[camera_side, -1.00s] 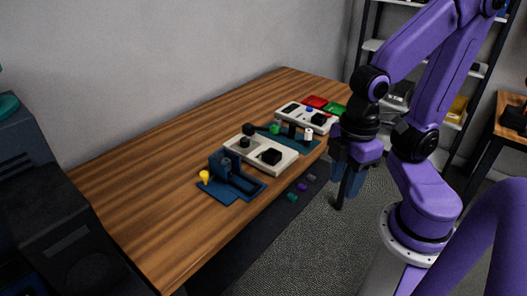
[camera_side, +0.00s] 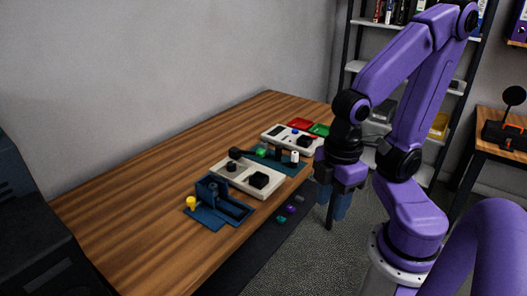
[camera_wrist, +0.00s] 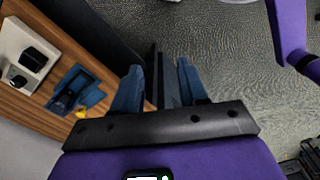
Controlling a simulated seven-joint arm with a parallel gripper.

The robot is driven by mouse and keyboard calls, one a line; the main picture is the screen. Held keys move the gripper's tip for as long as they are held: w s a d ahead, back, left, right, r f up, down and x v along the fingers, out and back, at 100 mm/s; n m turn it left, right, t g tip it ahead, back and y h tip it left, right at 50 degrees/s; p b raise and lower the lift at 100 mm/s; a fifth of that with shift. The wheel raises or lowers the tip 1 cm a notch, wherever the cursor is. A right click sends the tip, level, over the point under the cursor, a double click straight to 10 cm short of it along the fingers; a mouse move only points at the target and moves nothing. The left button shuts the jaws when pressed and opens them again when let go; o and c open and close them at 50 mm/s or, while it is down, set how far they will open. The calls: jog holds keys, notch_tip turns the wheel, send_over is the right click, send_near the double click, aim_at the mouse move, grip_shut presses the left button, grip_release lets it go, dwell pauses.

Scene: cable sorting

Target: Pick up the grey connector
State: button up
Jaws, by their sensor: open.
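A small grey piece (camera_side: 299,199), likely the grey connector, lies in the side view on a dark surface below the table's front edge. A purple piece (camera_side: 291,209) and a teal piece (camera_side: 281,219) lie beside it in a row. My gripper (camera_side: 335,205) hangs to the right of these pieces, beyond the table's front edge, fingers pointing down. It is open and apart from them. In the wrist view, my gripper's blue fingers (camera_wrist: 160,82) are spread, with nothing held. I cannot make out the grey piece in the wrist view.
A dark leg stands near my gripper. The table's left part is clear.

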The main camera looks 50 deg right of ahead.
dwell(0.4)
jog(key=w+r+m, duration=0.3)
jog(key=w+m, duration=1)
jog(key=w, duration=0.8)
jog(key=w+d+m+h, duration=0.1)
jog(key=w+d+m, duration=0.6)
jog(key=w, duration=0.4)
jog(key=m, duration=1.3)
send_near(264, 143)
jog(key=shift+h, duration=0.4)
notch_tip(264, 143, down, 7)
jog(key=shift+d+r, duration=0.15)
jog(key=shift+w+d+f, duration=0.1)
jog(key=shift+d+f, duration=0.05)
jog(key=shift+f, duration=1.3)
jog(key=shift+w+d+f, duration=0.1)
jog(key=shift+f, duration=1.35)
grip_shut()
